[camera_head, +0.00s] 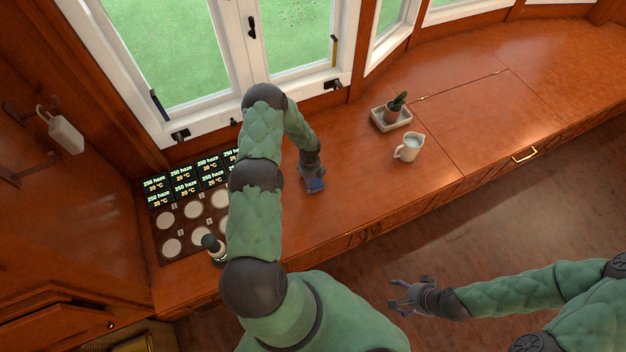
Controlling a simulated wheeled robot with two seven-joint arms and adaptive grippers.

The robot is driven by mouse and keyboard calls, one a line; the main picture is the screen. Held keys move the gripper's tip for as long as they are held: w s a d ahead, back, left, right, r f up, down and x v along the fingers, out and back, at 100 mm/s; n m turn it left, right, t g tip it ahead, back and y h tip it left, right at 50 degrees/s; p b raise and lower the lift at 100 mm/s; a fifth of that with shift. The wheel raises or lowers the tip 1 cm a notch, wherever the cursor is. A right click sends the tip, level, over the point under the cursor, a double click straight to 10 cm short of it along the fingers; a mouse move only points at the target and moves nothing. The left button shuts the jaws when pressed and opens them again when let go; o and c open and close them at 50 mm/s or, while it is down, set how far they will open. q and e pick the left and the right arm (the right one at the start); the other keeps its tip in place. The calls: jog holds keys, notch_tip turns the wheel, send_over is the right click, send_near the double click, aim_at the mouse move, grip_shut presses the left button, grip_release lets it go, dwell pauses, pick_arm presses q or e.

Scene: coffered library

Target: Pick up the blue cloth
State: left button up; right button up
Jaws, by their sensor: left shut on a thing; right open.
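My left gripper (313,179) is at the wooden counter, right of the panel with the round pads. It is shut on the blue cloth (316,186), a small dark blue piece showing at the fingertips. Much of the cloth is hidden by the gripper, and I cannot tell whether it touches the counter. My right gripper (402,297) is open and empty, over the floor in front of the counter.
A small potted cactus (394,109) stands in a square tray (377,117), with a white mug (409,147) in front of it. The panel (185,212) with displays and pads lies at left, with a dark-knobbed item (211,244) by its edge. Windows line the back.

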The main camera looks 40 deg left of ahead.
pick_arm(q)
jog(key=shift+r, duration=0.1)
jog(key=shift+r, duration=0.3)
notch_tip(320, 180, up, 3)
jog(key=shift+f+p, duration=0.1)
jog(key=shift+p, duration=0.7)
jog(key=d+r, duration=0.2)
jog(key=d+r+p, duration=0.1)
jog(key=d+r, duration=0.1)
jog(key=r, duration=0.1)
jog(key=shift+w+d+r, duration=0.15)
jog(key=shift+w+d, duration=0.05)
jog(key=shift+d, duration=0.15)
jog(key=d+r, duration=0.1)
jog(key=d, duration=0.2)
jog(key=d+r+p, duration=0.1)
jog(key=d, duration=0.2)
jog(key=d+r, duration=0.2)
jog(key=d, duration=0.1)
jog(key=shift+w+d+p, duration=0.15)
jog(key=shift+p, duration=0.2)
